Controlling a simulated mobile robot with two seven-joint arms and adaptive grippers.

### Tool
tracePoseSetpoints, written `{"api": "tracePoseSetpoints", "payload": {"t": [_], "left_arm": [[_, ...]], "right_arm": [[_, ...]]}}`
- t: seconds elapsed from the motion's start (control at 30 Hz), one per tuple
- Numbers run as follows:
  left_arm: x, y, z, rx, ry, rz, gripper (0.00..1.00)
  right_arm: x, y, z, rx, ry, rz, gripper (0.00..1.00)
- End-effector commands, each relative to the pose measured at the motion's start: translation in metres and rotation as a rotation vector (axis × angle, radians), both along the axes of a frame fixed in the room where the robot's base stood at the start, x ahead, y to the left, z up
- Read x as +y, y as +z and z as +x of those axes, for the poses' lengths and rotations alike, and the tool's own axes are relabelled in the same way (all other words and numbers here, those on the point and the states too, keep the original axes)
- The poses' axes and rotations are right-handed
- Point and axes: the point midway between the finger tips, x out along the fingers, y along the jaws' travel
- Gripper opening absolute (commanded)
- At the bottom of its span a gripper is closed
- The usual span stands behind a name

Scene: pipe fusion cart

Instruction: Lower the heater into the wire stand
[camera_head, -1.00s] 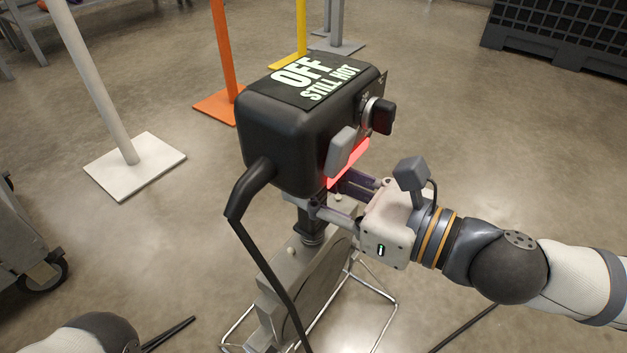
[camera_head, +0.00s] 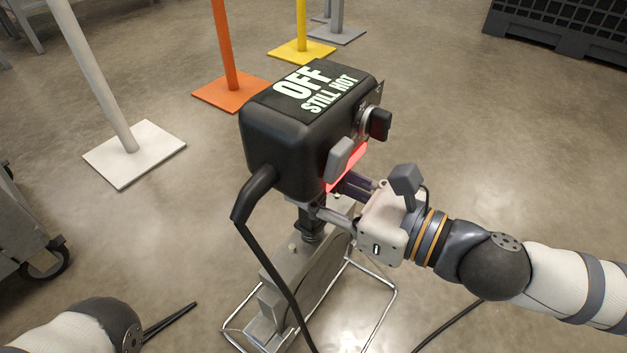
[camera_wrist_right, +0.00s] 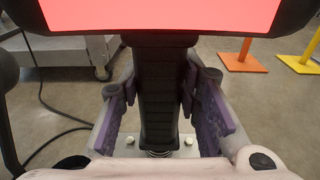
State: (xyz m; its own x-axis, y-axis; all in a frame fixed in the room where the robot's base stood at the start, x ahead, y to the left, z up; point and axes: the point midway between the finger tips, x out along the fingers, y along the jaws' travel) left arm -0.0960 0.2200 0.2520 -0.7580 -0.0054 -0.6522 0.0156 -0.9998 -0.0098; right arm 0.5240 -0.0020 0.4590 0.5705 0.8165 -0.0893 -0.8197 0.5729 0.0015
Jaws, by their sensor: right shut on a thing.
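The heater (camera_head: 300,135) is a black box marked "OFF STILL HOT" on top, with a knob, a grey switch and a red lit panel on its right side. Its grey plate (camera_head: 318,280) hangs below the black handle. My right gripper (camera_head: 335,205) is shut on the handle (camera_wrist_right: 160,95), with purple pads on both sides in the right wrist view. The wire stand (camera_head: 388,298) is on the floor around the plate's lower part. I cannot tell whether the plate rests in it. My left gripper is out of view; only part of my left arm shows at bottom left.
A black cable (camera_head: 270,270) runs from the heater to the floor. Posts on white (camera_head: 135,153), orange (camera_head: 232,92) and yellow (camera_head: 301,51) bases stand behind. A grey cart (camera_head: 25,230) is at left, a dark crate (camera_head: 560,40) at back right.

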Motion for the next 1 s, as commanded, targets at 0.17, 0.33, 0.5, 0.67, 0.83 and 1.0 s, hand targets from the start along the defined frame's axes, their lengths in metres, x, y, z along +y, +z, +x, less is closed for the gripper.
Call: {"api": "tracePoseSetpoints", "payload": {"t": [0.17, 0.33, 0.5, 0.67, 0.83, 1.0], "left_arm": [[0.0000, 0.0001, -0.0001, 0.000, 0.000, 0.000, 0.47], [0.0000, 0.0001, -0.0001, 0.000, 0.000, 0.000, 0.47], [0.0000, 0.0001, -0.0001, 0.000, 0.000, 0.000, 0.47], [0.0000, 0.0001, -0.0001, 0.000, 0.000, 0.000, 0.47], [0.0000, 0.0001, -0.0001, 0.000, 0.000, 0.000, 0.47], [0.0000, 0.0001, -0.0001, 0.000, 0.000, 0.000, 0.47]], "right_arm": [[0.0022, 0.0104, 0.0000, -0.021, 0.007, 0.011, 0.00], [0.0022, 0.0090, 0.0000, -0.021, 0.007, 0.011, 0.00], [0.0022, 0.0070, 0.0002, -0.021, 0.007, 0.011, 0.00], [0.0022, 0.0050, 0.0002, -0.022, 0.007, 0.012, 0.00], [0.0021, 0.0037, 0.0002, -0.021, 0.007, 0.010, 0.00], [0.0019, 0.0019, 0.0000, -0.017, 0.006, 0.008, 0.49]]}}
